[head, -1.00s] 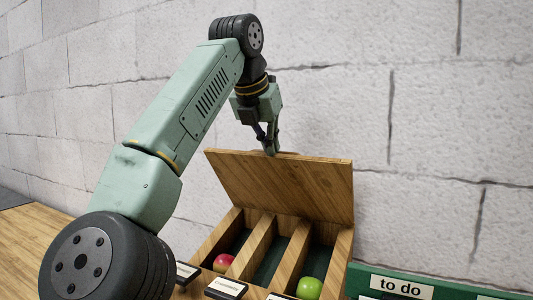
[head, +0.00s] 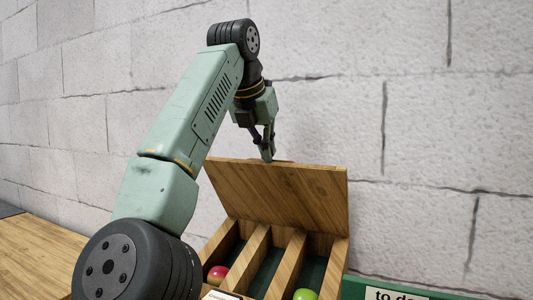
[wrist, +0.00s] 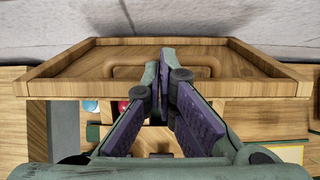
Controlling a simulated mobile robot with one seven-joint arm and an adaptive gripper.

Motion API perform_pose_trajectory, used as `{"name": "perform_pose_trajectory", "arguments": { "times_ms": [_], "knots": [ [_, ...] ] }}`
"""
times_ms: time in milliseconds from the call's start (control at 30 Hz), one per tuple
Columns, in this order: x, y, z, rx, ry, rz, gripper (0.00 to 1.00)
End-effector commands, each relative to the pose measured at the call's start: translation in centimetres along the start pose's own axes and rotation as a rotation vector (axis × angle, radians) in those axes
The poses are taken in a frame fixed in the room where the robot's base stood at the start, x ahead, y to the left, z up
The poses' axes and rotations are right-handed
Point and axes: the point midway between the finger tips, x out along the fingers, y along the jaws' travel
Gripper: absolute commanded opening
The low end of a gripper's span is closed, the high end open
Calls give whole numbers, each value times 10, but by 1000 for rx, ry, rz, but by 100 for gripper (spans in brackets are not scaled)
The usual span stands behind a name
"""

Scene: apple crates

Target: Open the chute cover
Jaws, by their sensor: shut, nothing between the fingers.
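The wooden chute cover (head: 285,193) stands raised at the back of a wooden box (head: 262,263) with several open compartments. In the wrist view the cover (wrist: 70,66) has a raised rim and a wooden handle (wrist: 207,66). My gripper (head: 267,158) is at the middle of the cover's top edge. It is shut with nothing between its fingers, and the fingertips (wrist: 163,55) overlap the handle in the wrist view. I cannot tell whether they touch the cover.
A red apple (head: 217,274) lies in the left compartment and a green apple (head: 305,295) in the right one. A green board with a "to do" label (head: 395,295) is at the lower right. A wooden tabletop (head: 40,255) extends left. A block wall is behind.

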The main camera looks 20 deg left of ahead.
Motion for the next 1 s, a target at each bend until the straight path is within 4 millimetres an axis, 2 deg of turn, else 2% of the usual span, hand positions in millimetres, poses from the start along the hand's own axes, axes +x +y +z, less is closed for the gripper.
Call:
{"name": "perform_pose_trajectory", "arguments": {
  "times_ms": [200,400,667,1000],
  "knots": [
    [-25,-2,1,2,-4,-4,0],
    [-41,-1,0,-1,-2,-7,0],
    [-59,2,-27,-3,1,5,0],
    [-94,1,-79,-3,1,2,0]
  ]
}}
